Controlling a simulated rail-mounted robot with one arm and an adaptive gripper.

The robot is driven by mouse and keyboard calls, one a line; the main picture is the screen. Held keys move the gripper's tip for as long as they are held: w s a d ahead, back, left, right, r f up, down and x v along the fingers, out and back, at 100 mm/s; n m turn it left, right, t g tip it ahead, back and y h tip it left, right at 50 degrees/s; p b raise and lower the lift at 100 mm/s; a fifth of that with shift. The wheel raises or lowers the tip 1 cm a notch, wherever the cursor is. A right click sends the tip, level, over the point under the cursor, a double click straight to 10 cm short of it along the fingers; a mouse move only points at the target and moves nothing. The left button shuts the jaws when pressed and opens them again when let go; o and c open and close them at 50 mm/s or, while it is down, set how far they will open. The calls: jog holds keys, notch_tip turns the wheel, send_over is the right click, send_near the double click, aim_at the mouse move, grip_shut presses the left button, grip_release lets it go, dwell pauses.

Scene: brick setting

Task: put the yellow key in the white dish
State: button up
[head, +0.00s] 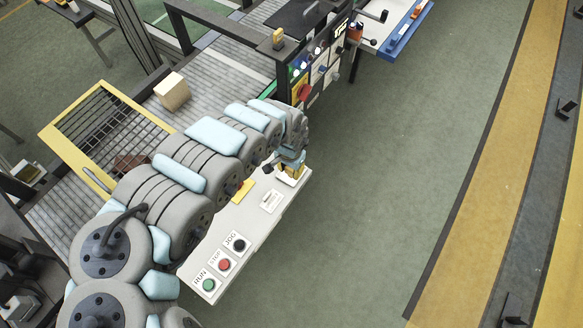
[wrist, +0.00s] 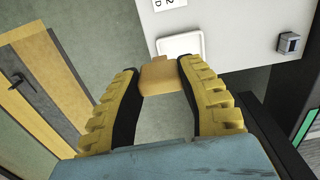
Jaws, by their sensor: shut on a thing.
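My gripper (wrist: 158,77) has yellow ribbed fingers and is shut on the yellow key, of which a flat yellow-tan part (wrist: 158,76) shows between the fingertips. The white dish (wrist: 181,40), square with rounded corners, lies on the pale panel just beyond the key in the wrist view. The key overlaps the dish's near edge in that picture; I cannot tell its height above it. In the head view, my gripper (head: 290,163) is at the panel's far right end, and the dish (head: 290,180) shows partly under it.
The pale panel (head: 255,228) carries green, red and black buttons at its near end. A cardboard box (head: 172,92) sits on the roller conveyor. Green floor (head: 400,170) is clear to the right.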

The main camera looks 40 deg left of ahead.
jog(key=shift+w+a+f+b, duration=0.3)
jog(key=shift+w+a+f, duration=0.25)
jog(key=shift+w+f, duration=0.4)
jog(key=shift+w+a+f+b, duration=0.25)
jog(key=shift+w+a+f, duration=0.3)
jog(key=shift+w+f, duration=0.3)
jog(key=shift+w+a+f, duration=0.15)
jog(key=shift+a+f, duration=0.25)
jog(key=shift+f, duration=0.25)
jog(key=shift+w+a+f+b, duration=0.45)
jog(key=shift+w+f, duration=0.15)
jog(key=shift+f, duration=0.05)
jog(key=shift+a+f, duration=0.1)
jog(key=shift+f, duration=0.4)
notch_tip(320, 180, down, 2)
jog(key=shift+b, duration=0.55)
jog(key=shift+f, duration=0.25)
